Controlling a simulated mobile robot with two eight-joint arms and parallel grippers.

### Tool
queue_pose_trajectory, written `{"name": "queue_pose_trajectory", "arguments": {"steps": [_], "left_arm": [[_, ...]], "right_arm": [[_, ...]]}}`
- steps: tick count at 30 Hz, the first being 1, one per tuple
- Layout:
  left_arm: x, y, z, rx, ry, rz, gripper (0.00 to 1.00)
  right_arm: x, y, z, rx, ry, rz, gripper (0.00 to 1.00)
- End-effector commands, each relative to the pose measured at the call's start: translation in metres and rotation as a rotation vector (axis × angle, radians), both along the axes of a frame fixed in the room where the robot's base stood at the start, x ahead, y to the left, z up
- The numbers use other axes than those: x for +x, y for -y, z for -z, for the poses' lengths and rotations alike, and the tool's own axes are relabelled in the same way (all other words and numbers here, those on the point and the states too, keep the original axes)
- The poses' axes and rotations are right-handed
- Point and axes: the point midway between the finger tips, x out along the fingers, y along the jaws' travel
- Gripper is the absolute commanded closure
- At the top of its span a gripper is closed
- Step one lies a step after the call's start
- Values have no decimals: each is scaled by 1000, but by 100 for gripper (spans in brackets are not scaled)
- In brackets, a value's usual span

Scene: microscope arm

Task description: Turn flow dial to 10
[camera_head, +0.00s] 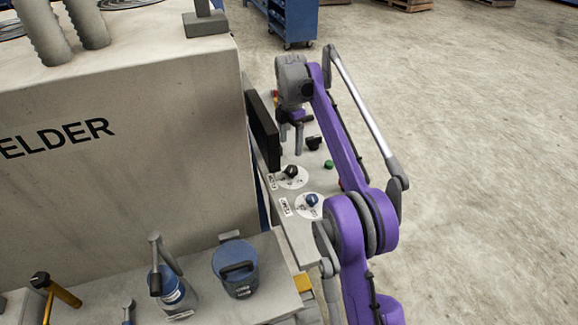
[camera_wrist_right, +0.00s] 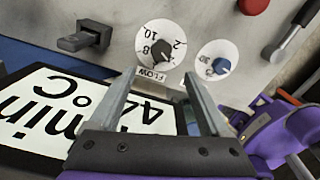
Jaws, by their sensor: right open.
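The flow dial, a black knob (camera_head: 291,170) on a white round scale, sits on the grey control panel. In the right wrist view the flow dial (camera_wrist_right: 159,50) has a scale with 2, 8 and 10 visible and a FLOW label under it. The knob's exact setting is too small to read. My right gripper (camera_head: 291,142) is open and empty, on the far side of the flow dial in the head view. In the right wrist view my right gripper (camera_wrist_right: 157,82) has its fingers spread toward the flow dial, apparently apart from the knob. My left gripper is not in view.
A blue-knobbed dial (camera_head: 312,200) lies beside the flow dial. A green button (camera_head: 328,164) and a black switch (camera_head: 313,143) are nearby. A display (camera_wrist_right: 75,115) stands along the panel edge. The welder housing (camera_head: 120,150) rises at left. Open floor lies right.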

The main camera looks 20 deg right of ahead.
Motion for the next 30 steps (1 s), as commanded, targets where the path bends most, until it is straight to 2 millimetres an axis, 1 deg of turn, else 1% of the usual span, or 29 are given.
{"name": "queue_pose_trajectory", "arguments": {"steps": [9,15,18,21,29,30], "left_arm": [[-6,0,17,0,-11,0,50],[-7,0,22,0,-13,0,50],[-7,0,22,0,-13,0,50],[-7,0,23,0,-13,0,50],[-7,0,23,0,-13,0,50],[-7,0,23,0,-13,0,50]], "right_arm": [[-1,0,58,0,-1,2,19],[-1,0,88,0,1,2,19],[-1,0,97,0,1,3,19],[-1,0,102,0,1,3,19],[-1,0,103,0,1,3,19],[-1,0,103,0,1,3,23]]}}
